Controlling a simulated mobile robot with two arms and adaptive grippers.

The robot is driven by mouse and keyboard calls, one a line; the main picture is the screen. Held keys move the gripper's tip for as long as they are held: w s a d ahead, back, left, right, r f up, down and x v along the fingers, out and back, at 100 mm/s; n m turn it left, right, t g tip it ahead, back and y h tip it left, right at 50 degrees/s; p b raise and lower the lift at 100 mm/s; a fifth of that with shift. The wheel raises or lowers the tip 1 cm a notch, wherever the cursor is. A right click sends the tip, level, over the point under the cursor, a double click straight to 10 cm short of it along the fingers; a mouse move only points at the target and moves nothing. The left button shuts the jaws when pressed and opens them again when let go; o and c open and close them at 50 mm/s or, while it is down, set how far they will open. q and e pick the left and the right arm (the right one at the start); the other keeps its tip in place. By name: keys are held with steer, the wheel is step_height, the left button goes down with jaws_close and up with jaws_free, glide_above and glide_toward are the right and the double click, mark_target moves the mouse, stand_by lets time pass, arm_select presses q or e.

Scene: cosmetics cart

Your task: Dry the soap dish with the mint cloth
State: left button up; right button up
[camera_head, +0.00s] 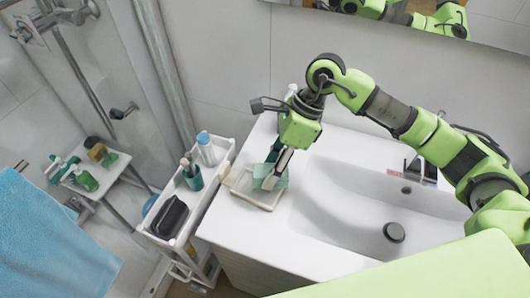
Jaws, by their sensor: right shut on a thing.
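My right gripper (275,178) points down over the left end of the sink counter and is shut on the mint cloth (261,172). The cloth hangs in folds from the fingers, over the inside of the soap dish (262,204). The soap dish is a pale, shallow rectangular tray near the counter's left edge, left of the basin. The cloth appears to touch the dish, but the contact is partly hidden by the gripper and the folds. My left gripper is not in view.
A white basin (350,215) with a faucet (420,169) lies right of the dish. A white cart (222,158) with a black case (170,218) and bottles stands left of the counter. A blue towel (50,245) hangs at lower left.

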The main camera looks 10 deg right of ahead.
mark_target(263, 173)
steer(key=m, duration=0.1)
steer(key=w+a+m+t, duration=0.1)
steer(key=m, duration=0.1)
steer(key=shift+w+r+p, duration=0.2)
steer(key=shift+r+p, duration=0.15)
steer(key=shift+r, duration=0.05)
steer(key=shift+w+a+m, duration=0.15)
steer(key=shift+w+m, duration=0.1)
steer(key=shift+m, duration=0.15)
steer(key=shift+w+m, duration=0.1)
steer(key=shift+m, duration=0.2)
steer(key=shift+f+b, duration=0.5)
steer(key=shift+f, duration=0.4)
step_height(263, 173, down, 3)
steer(key=shift+r+b, duration=0.15)
steer(key=shift+b, duration=0.55)
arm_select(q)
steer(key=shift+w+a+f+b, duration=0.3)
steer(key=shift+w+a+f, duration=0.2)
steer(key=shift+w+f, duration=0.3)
arm_select(e)
steer(key=shift+f, duration=0.6)
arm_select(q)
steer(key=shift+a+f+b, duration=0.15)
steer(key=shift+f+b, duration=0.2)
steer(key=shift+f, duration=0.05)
arm_select(e)
steer(key=shift+f, duration=0.35)
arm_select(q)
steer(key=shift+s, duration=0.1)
